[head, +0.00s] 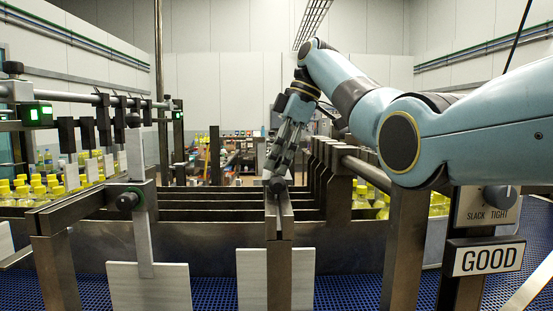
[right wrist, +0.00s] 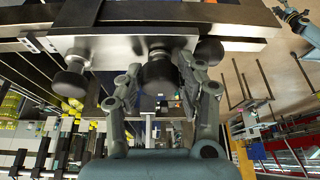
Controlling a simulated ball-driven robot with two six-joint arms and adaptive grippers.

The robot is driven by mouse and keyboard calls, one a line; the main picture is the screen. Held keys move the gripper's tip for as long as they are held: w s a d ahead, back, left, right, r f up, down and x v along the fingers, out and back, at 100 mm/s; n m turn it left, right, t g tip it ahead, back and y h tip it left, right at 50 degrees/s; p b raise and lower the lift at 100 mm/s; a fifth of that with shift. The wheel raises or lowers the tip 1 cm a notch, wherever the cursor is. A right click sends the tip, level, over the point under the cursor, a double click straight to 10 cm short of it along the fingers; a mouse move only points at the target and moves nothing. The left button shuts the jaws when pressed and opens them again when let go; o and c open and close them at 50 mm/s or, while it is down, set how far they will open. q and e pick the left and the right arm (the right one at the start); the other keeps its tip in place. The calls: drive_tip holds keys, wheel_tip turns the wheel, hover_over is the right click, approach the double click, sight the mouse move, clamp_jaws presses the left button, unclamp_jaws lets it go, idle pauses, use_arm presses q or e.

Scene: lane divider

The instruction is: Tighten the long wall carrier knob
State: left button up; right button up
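In the right wrist view a dark round knob (right wrist: 158,70) sits under a pale metal carrier plate (right wrist: 120,46), between the fingers of my right gripper (right wrist: 157,72). The fingertips are drawn in close to the knob's sides; I cannot tell whether both touch it. In the head view my right gripper (head: 278,168) reaches down from the upper right to a dark knob (head: 277,185) on top of the middle divider wall (head: 279,215). The fingers partly hide that spot. My left gripper is not in view.
Another dark knob (head: 127,201) is on the left carrier. A dial (head: 500,196) marked SLACK and TIGHT stands above a GOOD sign (head: 485,259). Yellow-capped bottles (head: 35,188) stand at the left. Two more knobs (right wrist: 70,83) (right wrist: 209,51) flank the gripper.

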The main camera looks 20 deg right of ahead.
drive_tip(key=c, duration=0.4)
drive_tip(key=shift+c, duration=1.1)
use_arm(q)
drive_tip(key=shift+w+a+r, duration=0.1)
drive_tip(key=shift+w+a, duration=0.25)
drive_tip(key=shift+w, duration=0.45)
use_arm(e)
drive_tip(key=shift+m, duration=0.3)
